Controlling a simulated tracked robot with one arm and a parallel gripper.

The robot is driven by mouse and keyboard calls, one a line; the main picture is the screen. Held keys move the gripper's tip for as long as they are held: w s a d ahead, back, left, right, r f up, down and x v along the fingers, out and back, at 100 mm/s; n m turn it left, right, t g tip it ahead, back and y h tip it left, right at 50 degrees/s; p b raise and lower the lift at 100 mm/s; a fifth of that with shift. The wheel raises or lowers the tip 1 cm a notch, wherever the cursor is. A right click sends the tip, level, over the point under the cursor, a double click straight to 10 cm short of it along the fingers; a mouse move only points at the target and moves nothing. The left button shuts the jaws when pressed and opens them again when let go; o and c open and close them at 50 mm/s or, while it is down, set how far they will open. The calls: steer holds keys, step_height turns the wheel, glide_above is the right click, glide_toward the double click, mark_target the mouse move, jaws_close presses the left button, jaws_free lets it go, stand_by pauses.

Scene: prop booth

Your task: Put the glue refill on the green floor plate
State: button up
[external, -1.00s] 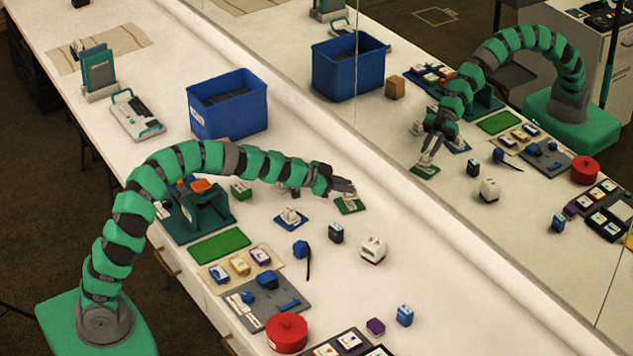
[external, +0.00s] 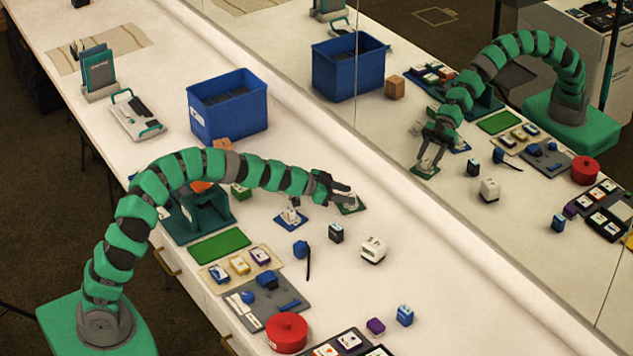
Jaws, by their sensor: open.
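My gripper (external: 345,195) is open, reaching over the small green plate (external: 358,208) right of the arm's end. A small whitish piece (external: 349,203) shows at that plate, by the fingertips; whether it is the glue refill is too small to tell. The mirror shows the open fingers low over the same plate, around or beside the piece. A larger flat green plate (external: 220,246) lies bare at the bench's front edge. A blue plate (external: 279,219) with a white piece on it (external: 291,216) is left of my gripper. I cannot identify the glue refill with certainty.
A dark green stand (external: 199,215) is under the arm. A blue bin (external: 228,104) stands behind.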

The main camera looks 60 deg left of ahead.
steer(key=shift+r, duration=0.15)
steer(key=p+v, duration=0.1)
steer(key=v, duration=1.1)
steer(key=s+d+r+t, duration=0.1)
steer(key=s+r, duration=0.3)
steer(key=r, duration=1)
steer(key=s+d+r+t, duration=0.1)
steer(key=s+r, duration=0.3)
steer(key=r, duration=1)
steer(key=s+r+n+t+y, duration=0.1)
steer(key=s+r+n+y, duration=0.3)
steer(key=s+r, duration=1.3)
steer(key=shift+r+n+t+y, duration=0.2)
steer(key=shift+n+t+y, duration=0.1)
steer(key=shift+y, duration=0.2)
steer(key=shift+s+a+p, duration=0.15)
steer(key=shift+p, duration=0.15)
